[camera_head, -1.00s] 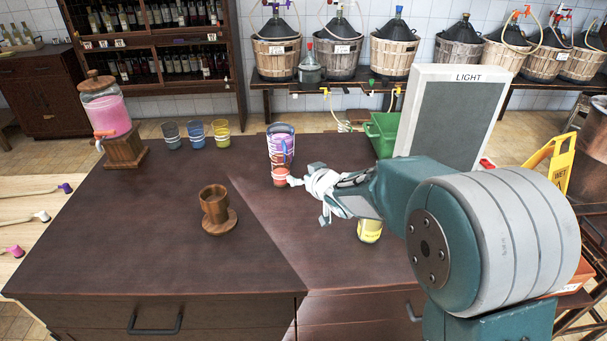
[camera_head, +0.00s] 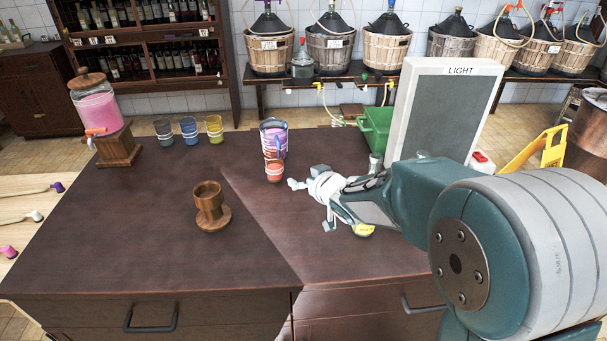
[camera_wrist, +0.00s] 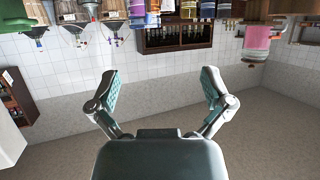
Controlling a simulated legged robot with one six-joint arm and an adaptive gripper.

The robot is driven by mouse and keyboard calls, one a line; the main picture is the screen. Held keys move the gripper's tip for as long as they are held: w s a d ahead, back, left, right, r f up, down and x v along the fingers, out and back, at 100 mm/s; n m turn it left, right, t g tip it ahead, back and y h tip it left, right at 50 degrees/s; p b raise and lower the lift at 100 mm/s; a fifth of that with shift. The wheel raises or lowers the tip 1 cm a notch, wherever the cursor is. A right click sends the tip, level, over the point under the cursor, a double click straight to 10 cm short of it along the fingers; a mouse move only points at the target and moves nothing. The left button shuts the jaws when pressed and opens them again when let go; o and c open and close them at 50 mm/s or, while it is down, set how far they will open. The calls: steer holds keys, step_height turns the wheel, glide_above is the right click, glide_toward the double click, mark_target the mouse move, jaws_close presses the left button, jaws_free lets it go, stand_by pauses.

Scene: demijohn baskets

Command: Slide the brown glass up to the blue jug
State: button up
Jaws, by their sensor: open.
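A brown wooden-looking cup (camera_head: 208,204) stands upright on a round brown saucer (camera_head: 222,224) near the middle of the table. It is the only plainly brown vessel. A jug (camera_head: 271,136) with a blue-violet rim and handle and pinkish sides stands farther back and to the right. A red-orange glass (camera_head: 274,172) stands right in front of it; I cannot tell whether they touch. My gripper (camera_head: 309,198) is right of the red-orange glass and the cup, apart from both. In the wrist view my gripper (camera_wrist: 160,83) is open, with nothing between its fingers.
Grey (camera_head: 164,132), blue (camera_head: 189,131) and yellow (camera_head: 214,129) glasses stand at the back. A pink dispenser (camera_head: 98,112) is at the back left. The LIGHT panel (camera_head: 444,115) stands behind my arm. The table's front left (camera_head: 110,250) is clear.

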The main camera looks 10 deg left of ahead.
steer(key=shift+s+d+r, duration=0.2)
steer(key=shift+s+d, duration=0.5)
steer(key=shift+s, duration=0.3)
steer(key=s+d+r+m+h, duration=0.2)
steer(key=s+d+r+h, duration=0.15)
steer(key=d, duration=0.45)
steer(key=s+d+r+m+h, duration=0.25)
steer(key=s+d, duration=0.25)
steer(key=d, duration=0.3)
steer(key=s+d+m+g+h, duration=0.1)
steer(key=s+d+g, duration=0.1)
steer(key=s, duration=0.8)
steer(key=s+d+m+g, duration=0.1)
steer(key=s+d+g, duration=0.2)
steer(key=s, duration=0.8)
steer(key=shift+d+f+m+h, duration=0.2)
steer(key=shift+d+m+h, duration=0.2)
steer(key=shift+d, duration=0.5)
